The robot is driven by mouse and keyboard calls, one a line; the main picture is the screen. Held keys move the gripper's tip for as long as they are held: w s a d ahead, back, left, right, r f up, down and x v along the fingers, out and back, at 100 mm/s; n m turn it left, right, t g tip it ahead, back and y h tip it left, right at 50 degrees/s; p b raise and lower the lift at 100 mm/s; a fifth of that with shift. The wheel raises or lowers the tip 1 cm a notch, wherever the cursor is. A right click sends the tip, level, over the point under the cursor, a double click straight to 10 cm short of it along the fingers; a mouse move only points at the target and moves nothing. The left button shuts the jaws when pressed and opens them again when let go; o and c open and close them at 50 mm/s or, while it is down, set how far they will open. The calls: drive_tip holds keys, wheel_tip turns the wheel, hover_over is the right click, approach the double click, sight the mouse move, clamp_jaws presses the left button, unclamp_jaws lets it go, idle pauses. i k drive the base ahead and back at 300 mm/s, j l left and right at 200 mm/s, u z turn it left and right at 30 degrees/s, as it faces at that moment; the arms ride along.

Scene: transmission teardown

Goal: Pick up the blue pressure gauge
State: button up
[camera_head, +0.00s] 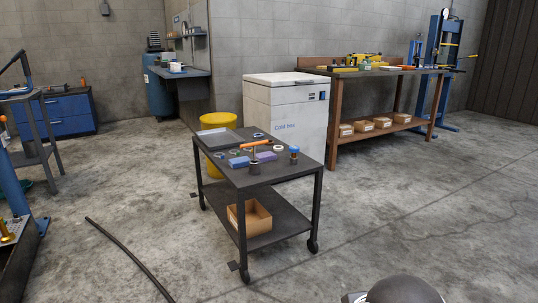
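A small blue-topped object (294,151) stands at the right end of the dark cart's top (283,170). It may be the blue pressure gauge, but it is too small to be sure. A flat blue piece (239,162) and a purple-blue block (265,157) lie to its left on the cart. My gripper is not in view. A dark rounded part (403,290) at the bottom edge looks like part of my own body.
An orange-handled tool (256,143) and several small rings are on the cart. A cardboard box (250,217) sits on its lower shelf. A white chest (287,112) and yellow bin (218,119) stand behind. A dark hose (130,260) lies left. The floor right of the cart is clear.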

sight(294, 149)
drive_tip(key=i, duration=0.75)
drive_tip(key=i+j+z, duration=0.1)
drive_tip(key=i, duration=0.6)
drive_tip(key=i+j, duration=0.1)
drive_tip(key=i, duration=0.65)
drive_tip(key=i+z, duration=0.15)
drive_tip(key=z, duration=0.15)
